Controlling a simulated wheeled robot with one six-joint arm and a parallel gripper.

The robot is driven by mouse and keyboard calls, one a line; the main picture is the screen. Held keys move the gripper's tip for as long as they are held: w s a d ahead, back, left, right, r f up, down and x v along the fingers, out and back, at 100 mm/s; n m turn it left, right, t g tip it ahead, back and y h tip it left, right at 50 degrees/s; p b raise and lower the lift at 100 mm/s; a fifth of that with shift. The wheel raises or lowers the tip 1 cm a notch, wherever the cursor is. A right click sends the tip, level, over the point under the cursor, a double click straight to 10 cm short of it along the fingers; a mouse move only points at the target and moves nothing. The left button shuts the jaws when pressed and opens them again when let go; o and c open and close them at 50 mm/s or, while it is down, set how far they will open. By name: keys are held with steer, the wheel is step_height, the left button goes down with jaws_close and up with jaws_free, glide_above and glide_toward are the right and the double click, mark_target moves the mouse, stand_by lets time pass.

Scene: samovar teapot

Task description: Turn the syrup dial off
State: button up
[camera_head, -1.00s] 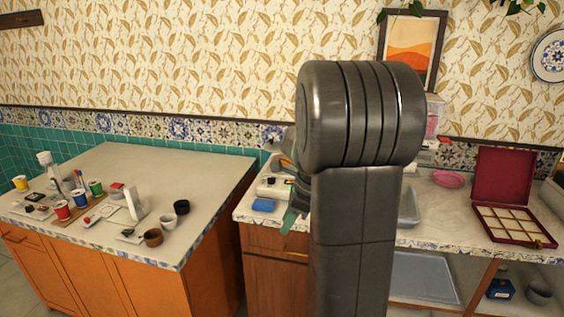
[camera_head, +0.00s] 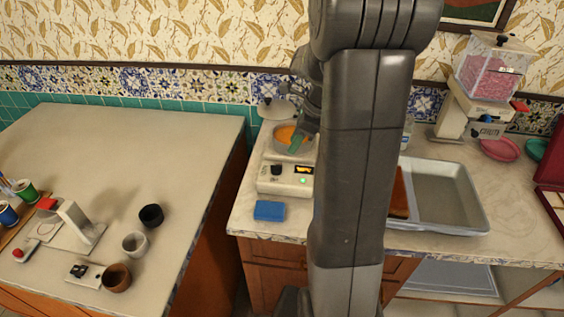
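A pale countertop heater (camera_head: 284,178) stands at the near left of the right-hand counter. A black dial (camera_head: 276,169) is on its front panel, beside a small lit display (camera_head: 303,170) and a glowing green light (camera_head: 303,181). A pot with orange contents (camera_head: 287,137), which looks like syrup, sits on the heater. My gripper (camera_head: 296,143) has green fingertips and is over the pot's right side in the picture, above and behind the dial, apart from it. My arm hides the heater's right side and much of the gripper. Whether the fingers are open cannot be told.
A blue sponge-like block (camera_head: 269,211) lies in front of the heater. A metal tray (camera_head: 450,197) is right of my arm, with a pink-filled dispenser (camera_head: 490,75) behind it. The left counter (camera_head: 150,140) holds several cups; its back is clear. A gap separates the counters.

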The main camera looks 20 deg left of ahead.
mark_target(280, 166)
steer(key=x, duration=0.9)
steer(key=shift+a+f, duration=0.25)
steer(key=shift+f, duration=0.05)
steer(key=shift+c, duration=0.2)
jaws_close()
